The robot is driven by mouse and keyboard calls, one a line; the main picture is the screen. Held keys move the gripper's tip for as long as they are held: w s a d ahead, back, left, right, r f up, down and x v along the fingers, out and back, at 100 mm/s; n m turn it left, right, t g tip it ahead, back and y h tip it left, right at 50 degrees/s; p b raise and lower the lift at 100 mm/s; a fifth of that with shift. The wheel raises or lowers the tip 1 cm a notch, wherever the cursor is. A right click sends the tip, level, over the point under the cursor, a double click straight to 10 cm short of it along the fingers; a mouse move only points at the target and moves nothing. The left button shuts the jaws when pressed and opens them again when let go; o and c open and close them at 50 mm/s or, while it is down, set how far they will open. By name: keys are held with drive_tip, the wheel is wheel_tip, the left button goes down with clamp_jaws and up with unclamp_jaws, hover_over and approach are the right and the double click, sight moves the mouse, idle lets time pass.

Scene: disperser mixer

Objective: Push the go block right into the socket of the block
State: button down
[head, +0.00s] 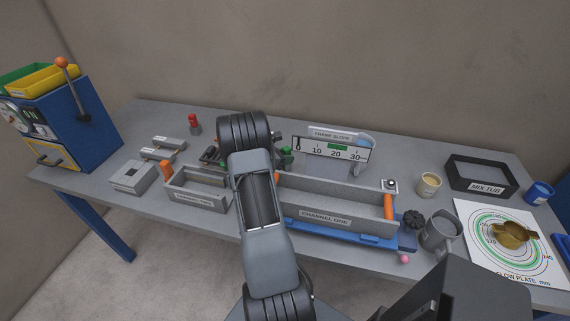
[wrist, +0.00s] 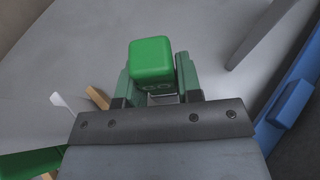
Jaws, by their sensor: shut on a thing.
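In the wrist view my gripper (wrist: 156,82) is shut on a green go block (wrist: 152,56), with a dark green finger on each side of it. Lettering shows faintly on the face turned toward the camera. The block appears held above a grey surface. In the head view my arm hides most of the gripper; a small green piece (head: 287,154) shows just right of the arm. A grey block (head: 132,177) with a raised square top and a label sits at the left of the table; I cannot tell whether it has the socket.
A long grey trough (head: 335,200) marked channel one lies right of my arm, and a shorter trough (head: 198,194) lies left. A scale sign (head: 320,150) stands behind. Cups, a mix tub (head: 483,174) and a flow plate (head: 480,222) fill the right side.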

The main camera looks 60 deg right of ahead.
drive_tip(key=shift+w+f, duration=0.1)
drive_tip(key=shift+f, duration=0.6)
drive_tip(key=shift+r, duration=0.1)
drive_tip(key=c, duration=1.2)
unclamp_jaws()
drive_tip(key=shift+f, duration=0.2)
drive_tip(key=shift+c, duration=0.2)
drive_tip(key=o, duration=0.5)
drive_tip(key=shift+c, duration=0.2)
drive_tip(key=shift+r, duration=0.1)
